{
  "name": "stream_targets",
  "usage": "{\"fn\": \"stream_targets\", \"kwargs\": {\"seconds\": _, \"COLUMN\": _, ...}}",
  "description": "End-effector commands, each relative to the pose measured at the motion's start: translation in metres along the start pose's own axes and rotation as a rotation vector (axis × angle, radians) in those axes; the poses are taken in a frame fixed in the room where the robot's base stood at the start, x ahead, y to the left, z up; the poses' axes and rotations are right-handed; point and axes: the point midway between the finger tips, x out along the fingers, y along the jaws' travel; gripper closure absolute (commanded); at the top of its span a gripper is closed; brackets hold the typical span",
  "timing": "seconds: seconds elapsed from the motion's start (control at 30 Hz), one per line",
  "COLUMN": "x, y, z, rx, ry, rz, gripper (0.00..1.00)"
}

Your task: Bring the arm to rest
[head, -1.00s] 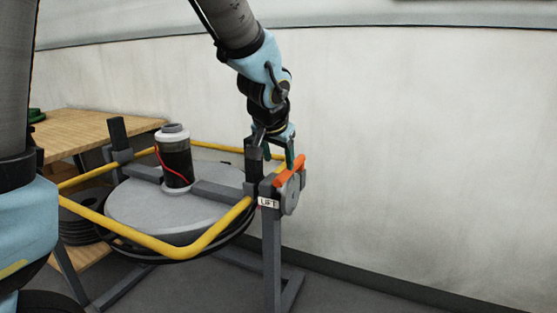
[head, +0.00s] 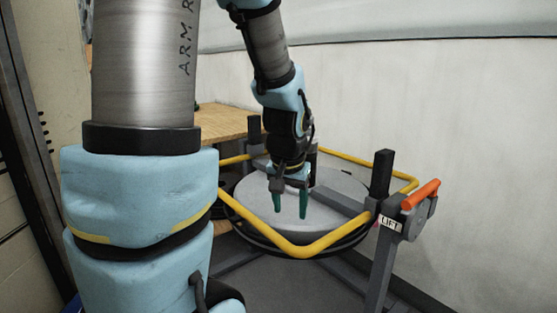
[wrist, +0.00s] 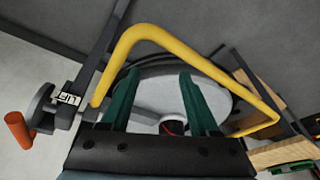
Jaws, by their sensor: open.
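My gripper (head: 290,203) hangs fingers-down in the head view, its two green fingers apart with nothing between them. In that view it is in front of the round grey deck (head: 345,183) inside the yellow rail. In the wrist view the open fingers (wrist: 152,100) point toward the grey deck (wrist: 160,88), with a dark motor end and a bit of red wire (wrist: 172,127) low between them. The LIFT post with its orange handle (head: 421,194) stands to the right, apart from my gripper. The orange handle also shows at the left of the wrist view (wrist: 18,130).
The yellow rail (head: 297,250) runs around the deck close to my gripper. A dark upright post (head: 382,173) stands near the LIFT label (head: 390,223). A wooden table (head: 222,122) is behind, and a pale wall (head: 450,110) closes the right side.

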Motion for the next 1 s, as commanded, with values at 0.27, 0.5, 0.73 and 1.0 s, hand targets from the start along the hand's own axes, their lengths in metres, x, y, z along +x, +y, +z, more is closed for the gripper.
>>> {"fn": "stream_targets", "kwargs": {"seconds": 0.27, "x": 0.004, "y": -0.048, "z": 0.057, "rx": -0.185, "ry": -0.1, "rz": -0.004, "gripper": 0.38}}
{"fn": "stream_targets", "kwargs": {"seconds": 0.5, "x": 0.001, "y": -0.068, "z": 0.093, "rx": -0.296, "ry": -0.156, "rz": 0.002, "gripper": 0.38}}
{"fn": "stream_targets", "kwargs": {"seconds": 0.73, "x": -0.044, "y": -0.068, "z": 0.076, "rx": -0.283, "ry": -0.152, "rz": 0.003, "gripper": 0.38}}
{"fn": "stream_targets", "kwargs": {"seconds": 1.0, "x": -0.108, "y": -0.072, "z": 0.057, "rx": -0.283, "ry": -0.152, "rz": 0.003, "gripper": 0.38}}
